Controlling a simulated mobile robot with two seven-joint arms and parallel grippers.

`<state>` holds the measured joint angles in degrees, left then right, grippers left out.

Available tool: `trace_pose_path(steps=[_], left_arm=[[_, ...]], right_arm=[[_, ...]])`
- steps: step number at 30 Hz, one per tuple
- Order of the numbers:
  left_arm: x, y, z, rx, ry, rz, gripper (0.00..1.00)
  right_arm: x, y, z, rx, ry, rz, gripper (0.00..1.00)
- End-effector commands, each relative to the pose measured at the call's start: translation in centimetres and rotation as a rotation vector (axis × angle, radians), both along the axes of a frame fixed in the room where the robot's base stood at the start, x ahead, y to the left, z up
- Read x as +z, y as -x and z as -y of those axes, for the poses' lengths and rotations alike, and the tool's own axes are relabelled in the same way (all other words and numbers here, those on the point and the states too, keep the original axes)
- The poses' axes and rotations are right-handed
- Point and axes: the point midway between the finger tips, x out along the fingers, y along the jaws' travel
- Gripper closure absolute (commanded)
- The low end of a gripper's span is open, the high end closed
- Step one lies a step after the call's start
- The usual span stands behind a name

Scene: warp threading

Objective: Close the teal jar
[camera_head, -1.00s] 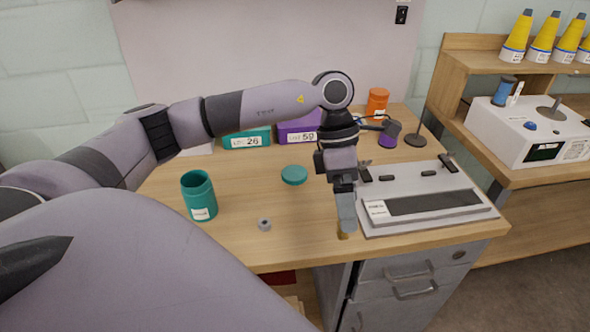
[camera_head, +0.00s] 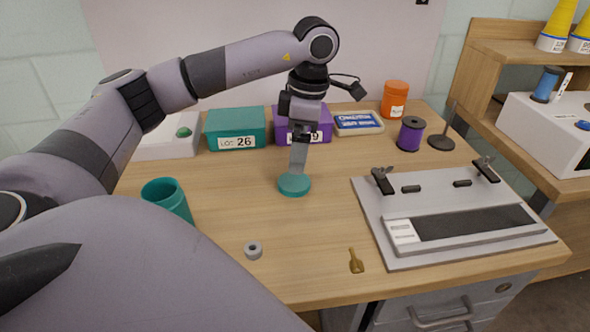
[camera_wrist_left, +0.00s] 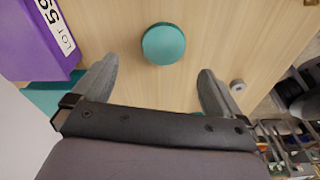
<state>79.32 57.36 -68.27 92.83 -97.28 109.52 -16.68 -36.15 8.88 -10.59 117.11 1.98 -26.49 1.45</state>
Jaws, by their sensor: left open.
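The teal jar (camera_head: 168,196) stands upright and open at the left of the table, its lower part hidden behind my arm. Its teal lid (camera_head: 294,185) lies flat on the wood at the middle of the table. My left gripper (camera_head: 297,168) points down just above and behind the lid. In the left wrist view the lid (camera_wrist_left: 163,44) sits ahead of and between the two spread fingers of the left gripper (camera_wrist_left: 158,85), touching neither. The left gripper is open and empty. The right gripper is not in view.
A teal box (camera_head: 236,128) and a purple box (camera_head: 290,122) stand behind the gripper. A grey nut (camera_head: 253,250) and a brass tool (camera_head: 356,262) lie at the front. A grey device (camera_head: 455,218) fills the right side. Bare wood surrounds the lid.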

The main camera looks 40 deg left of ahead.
Motion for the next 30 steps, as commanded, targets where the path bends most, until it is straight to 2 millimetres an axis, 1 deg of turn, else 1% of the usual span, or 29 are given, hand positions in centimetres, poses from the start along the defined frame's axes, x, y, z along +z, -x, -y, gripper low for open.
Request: trace_pose_path(steps=[10,17,25,28,30], left_arm=[[-0.1,0.0,0.0,0.001,-0.001,-0.001,0.00],[-1.9,0.2,-0.2,0.000,-0.001,-0.003,0.00],[-2.0,0.2,-0.1,0.000,-0.001,-0.001,0.00],[-2.9,0.4,-0.1,0.000,0.000,-0.003,0.00],[-4.0,0.6,-0.1,0.000,-0.002,-0.004,0.00]], right_arm=[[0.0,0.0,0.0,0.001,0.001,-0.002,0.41],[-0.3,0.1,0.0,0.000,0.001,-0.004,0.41],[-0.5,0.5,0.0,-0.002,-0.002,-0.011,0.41],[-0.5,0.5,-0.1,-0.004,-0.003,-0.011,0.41],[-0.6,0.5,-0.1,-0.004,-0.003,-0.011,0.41]])
